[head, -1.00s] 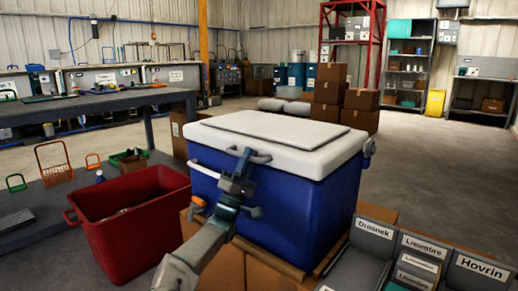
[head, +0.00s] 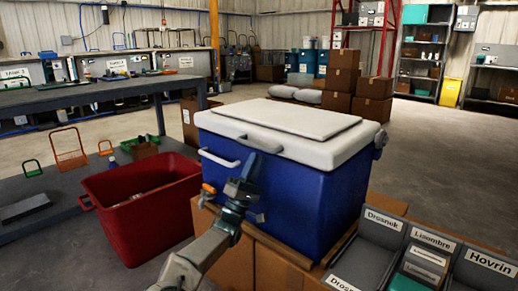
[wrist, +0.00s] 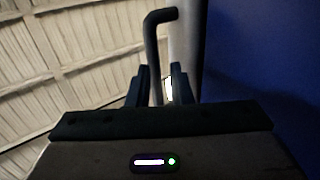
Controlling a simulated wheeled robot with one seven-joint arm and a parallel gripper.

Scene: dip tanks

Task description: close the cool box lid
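The cool box (head: 310,205) has a blue body and a white lid (head: 350,148). In the head view the lid lies flat on the body and looks shut, with no gap visible. White handles (head: 219,159) show on its front side. My gripper (head: 252,167) is in front of the box's front face, just below the lid's front edge. In the wrist view my gripper's fingers (wrist: 158,88) stand apart, pointing up. A dark bent bar (wrist: 160,40), perhaps a handle, shows in the gap between them. The box's blue wall (wrist: 260,60) fills the right side. Contact with the bar cannot be told.
A red bin (head: 145,215) stands left of the box. The box rests on cardboard cartons (head: 275,270). Labelled grey trays (head: 365,255) are at the front right. A workbench (head: 90,95) is at the left back. Open floor (head: 440,150) lies to the right.

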